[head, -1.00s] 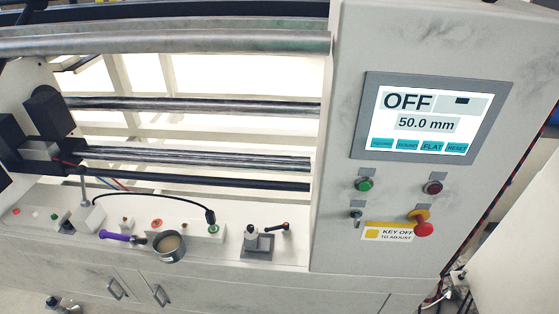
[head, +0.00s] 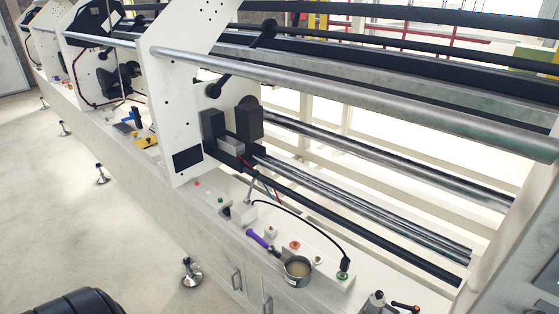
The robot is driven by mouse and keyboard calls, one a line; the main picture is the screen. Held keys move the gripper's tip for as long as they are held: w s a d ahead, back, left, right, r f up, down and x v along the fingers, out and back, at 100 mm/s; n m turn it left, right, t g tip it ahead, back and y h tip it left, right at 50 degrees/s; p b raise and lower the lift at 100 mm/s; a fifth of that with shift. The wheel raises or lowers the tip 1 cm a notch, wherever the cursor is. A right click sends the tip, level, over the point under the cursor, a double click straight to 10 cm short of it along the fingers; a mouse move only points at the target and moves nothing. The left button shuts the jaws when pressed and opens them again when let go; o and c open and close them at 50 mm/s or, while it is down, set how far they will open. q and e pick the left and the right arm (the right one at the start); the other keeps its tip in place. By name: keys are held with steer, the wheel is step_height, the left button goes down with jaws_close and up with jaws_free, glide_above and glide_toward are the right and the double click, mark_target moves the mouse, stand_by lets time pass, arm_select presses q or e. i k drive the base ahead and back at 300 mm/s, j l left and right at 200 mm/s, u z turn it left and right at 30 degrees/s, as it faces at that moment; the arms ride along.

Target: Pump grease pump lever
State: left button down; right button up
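No part is labelled as the grease pump lever, and I cannot tell for sure which it is. One candidate is a thin upright grey lever (head: 249,187) on a small block at the left of the white bench ledge. Another is a small metal fitting (head: 376,301) with a black, orange-tipped handle (head: 405,307) at the bottom edge, partly cut off. Neither gripper shows in the head view.
A metal cup (head: 297,271) with a purple handle (head: 256,239) sits on the ledge. Long rollers (head: 380,100) span the rack above. The floor (head: 100,230) at left is largely clear, with levelling feet (head: 191,275).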

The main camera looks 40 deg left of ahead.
mark_target(255, 174)
steer(key=j+z, duration=0.1)
steer(key=j, duration=0.5)
steer(key=j+z, duration=0.1)
steer(key=j, duration=0.5)
steer(key=j+z, duration=0.1)
steer(key=j, duration=0.5)
steer(key=j+z, duration=0.1)
steer(key=j, duration=0.5)
steer(key=j+z, duration=0.1)
steer(key=j, duration=0.5)
steer(key=k+j, duration=0.1)
steer(key=j, duration=0.5)
steer(key=j+z, duration=0.15)
steer(key=j, duration=0.45)
steer(key=k+j+z, duration=0.1)
steer(key=j, duration=0.5)
steer(key=k, duration=0.05)
